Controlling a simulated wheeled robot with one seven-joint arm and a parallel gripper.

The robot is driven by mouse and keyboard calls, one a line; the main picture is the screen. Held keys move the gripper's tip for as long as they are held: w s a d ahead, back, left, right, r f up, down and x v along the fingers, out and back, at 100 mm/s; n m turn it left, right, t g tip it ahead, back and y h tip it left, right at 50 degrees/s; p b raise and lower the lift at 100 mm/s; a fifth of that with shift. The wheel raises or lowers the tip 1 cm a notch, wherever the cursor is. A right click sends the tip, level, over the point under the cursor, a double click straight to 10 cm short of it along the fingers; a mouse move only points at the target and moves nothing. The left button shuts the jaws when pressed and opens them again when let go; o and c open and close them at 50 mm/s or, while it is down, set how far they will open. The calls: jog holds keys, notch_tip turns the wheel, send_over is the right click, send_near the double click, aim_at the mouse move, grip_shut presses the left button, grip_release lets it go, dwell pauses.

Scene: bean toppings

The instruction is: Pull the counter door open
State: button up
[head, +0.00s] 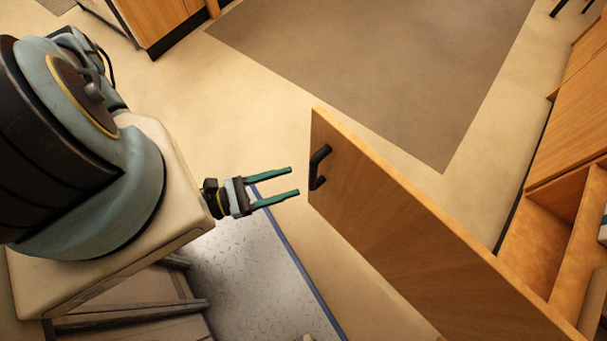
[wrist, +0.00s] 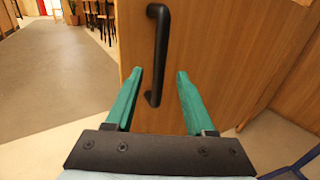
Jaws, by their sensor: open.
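The counter door (head: 400,235) is a wooden panel that stands swung out from the cabinet, with the open cabinet inside (head: 545,240) showing at the right of the head view. Its black bar handle (head: 318,167) is near the door's free edge. My gripper (head: 296,181) is open, its two green fingers pointing at the handle with a small gap between. In the wrist view, the handle (wrist: 157,55) stands upright on the door (wrist: 220,50), and its lower end shows between the open fingers (wrist: 158,75). Nothing is held.
A grey-brown mat (head: 390,60) lies on the beige floor beyond the door. Other wooden cabinets (head: 165,18) stand at the upper left. The floor (head: 270,100) between them and the door is clear. Chairs (wrist: 95,15) show far off in the wrist view.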

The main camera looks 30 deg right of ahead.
jog(key=v, duration=0.3)
jog(key=shift+a, duration=0.4)
jog(key=w+a+r+m+t+y+p, duration=0.2)
jog(key=w+a+r+m+y+p, duration=0.1)
jog(key=w+r, duration=0.6)
jog(key=w+a+r+m+t+y+p, duration=0.2)
jog(key=w+a+r+m+y+p, duration=0.2)
jog(key=r, duration=1.4)
jog(key=w+a+r+m+t+y+p, duration=0.2)
jog(key=w+a+r+m+y, duration=0.4)
jog(key=w+r, duration=0.8)
jog(key=m+y+p, duration=0.1)
jog(key=m+y, duration=0.2)
jog(key=y, duration=0.1)
jog(key=shift+w+a+p, duration=0.3)
jog(key=shift+f, duration=0.1)
